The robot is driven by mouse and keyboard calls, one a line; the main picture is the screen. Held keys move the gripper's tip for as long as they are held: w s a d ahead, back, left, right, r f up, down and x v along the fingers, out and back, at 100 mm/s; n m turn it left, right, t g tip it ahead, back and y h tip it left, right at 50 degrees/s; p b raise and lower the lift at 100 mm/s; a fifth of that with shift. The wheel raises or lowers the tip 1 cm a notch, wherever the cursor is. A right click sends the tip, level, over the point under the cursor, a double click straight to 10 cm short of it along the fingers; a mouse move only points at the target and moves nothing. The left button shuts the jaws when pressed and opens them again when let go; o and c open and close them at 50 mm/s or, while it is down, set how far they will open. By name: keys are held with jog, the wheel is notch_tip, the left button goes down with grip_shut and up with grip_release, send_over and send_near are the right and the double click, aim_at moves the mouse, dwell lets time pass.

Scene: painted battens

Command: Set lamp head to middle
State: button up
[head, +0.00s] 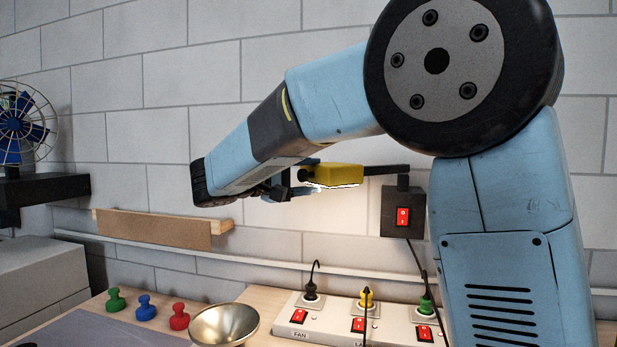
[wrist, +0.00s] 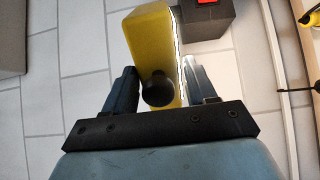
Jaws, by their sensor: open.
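The yellow lamp head (head: 338,175) sits on a dark arm by a black wall box (head: 403,212) with a red switch. Its underside glows and the wall below it is lit. My gripper (head: 285,186) is at the left end of the lamp head, partly hidden by my own arm. In the wrist view the lamp head (wrist: 143,40) runs between the two open fingers of my gripper (wrist: 160,90). A round black knob (wrist: 158,93) on its near end lies between the fingers. Gaps show on both sides, though contact is hard to judge.
A white power strip (head: 385,332) with black, yellow and green plugs and red switches lies below. Green, blue and red pegs (head: 146,308) and a metal bowl (head: 224,325) stand left of it. A wooden ledge (head: 155,228) and a blue fan (head: 18,125) are further left.

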jog(key=shift+w+d, duration=0.1)
jog(key=shift+d, duration=0.1)
jog(key=shift+f, duration=0.1)
grip_shut()
dwell(0.4)
